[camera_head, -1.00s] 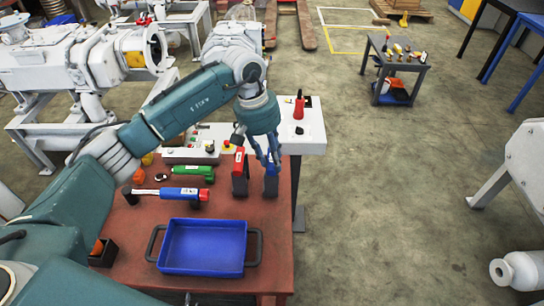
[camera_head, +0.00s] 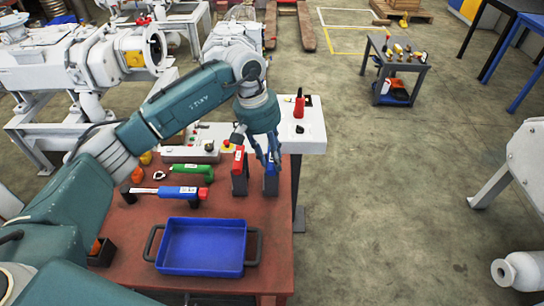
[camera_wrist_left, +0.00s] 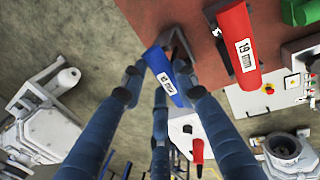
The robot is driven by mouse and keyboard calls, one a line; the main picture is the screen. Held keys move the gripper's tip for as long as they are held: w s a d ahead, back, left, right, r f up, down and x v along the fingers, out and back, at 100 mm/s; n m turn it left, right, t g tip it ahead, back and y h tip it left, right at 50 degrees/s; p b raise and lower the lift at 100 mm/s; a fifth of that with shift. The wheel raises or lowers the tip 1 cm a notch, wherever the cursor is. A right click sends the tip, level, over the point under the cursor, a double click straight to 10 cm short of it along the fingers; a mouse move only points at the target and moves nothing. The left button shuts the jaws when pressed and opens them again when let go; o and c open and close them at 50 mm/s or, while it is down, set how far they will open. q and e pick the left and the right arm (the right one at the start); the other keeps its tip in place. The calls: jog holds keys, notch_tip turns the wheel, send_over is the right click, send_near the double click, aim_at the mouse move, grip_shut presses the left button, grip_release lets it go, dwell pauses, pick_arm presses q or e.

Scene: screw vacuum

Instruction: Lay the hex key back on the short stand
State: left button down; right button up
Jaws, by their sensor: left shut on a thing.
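My left gripper (camera_head: 268,158) is over the far right corner of the red-brown table, with its fingers pointing down. It is shut on a blue piece with a white label, which I take to be the hex key (camera_wrist_left: 160,66); it also shows in the head view (camera_head: 271,185). In the wrist view the fingers close around the blue piece. A dark bent frame, perhaps the short stand (camera_wrist_left: 184,44), is right beside it; I cannot tell whether they touch. A red piece marked 19 mm (camera_wrist_left: 240,48) stands just left of the gripper in the head view (camera_head: 239,172). My right gripper is out of view.
A blue tray (camera_head: 202,271) sits at the table's front. A blue-handled tool (camera_head: 180,193) and a green tool (camera_head: 192,170) lie left of the gripper. A control box (camera_head: 190,153) is behind them. A white stand with a red-handled item (camera_head: 299,108) is close behind the gripper.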

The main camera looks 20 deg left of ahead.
pick_arm(q)
jog(key=shift+c, duration=2.2)
grip_release()
jog(key=shift+r, duration=0.1)
jog(key=shift+r, duration=0.75)
jog(key=shift+r+p, duration=0.25)
jog(key=shift+p, duration=0.1)
jog(key=d+p+v, duration=0.1)
jog(key=p+v, duration=0.1)
jog(key=v, duration=0.4)
jog(key=shift+w+r, duration=0.15)
jog(key=shift+r, duration=0.35)
jog(key=shift+p, duration=0.3)
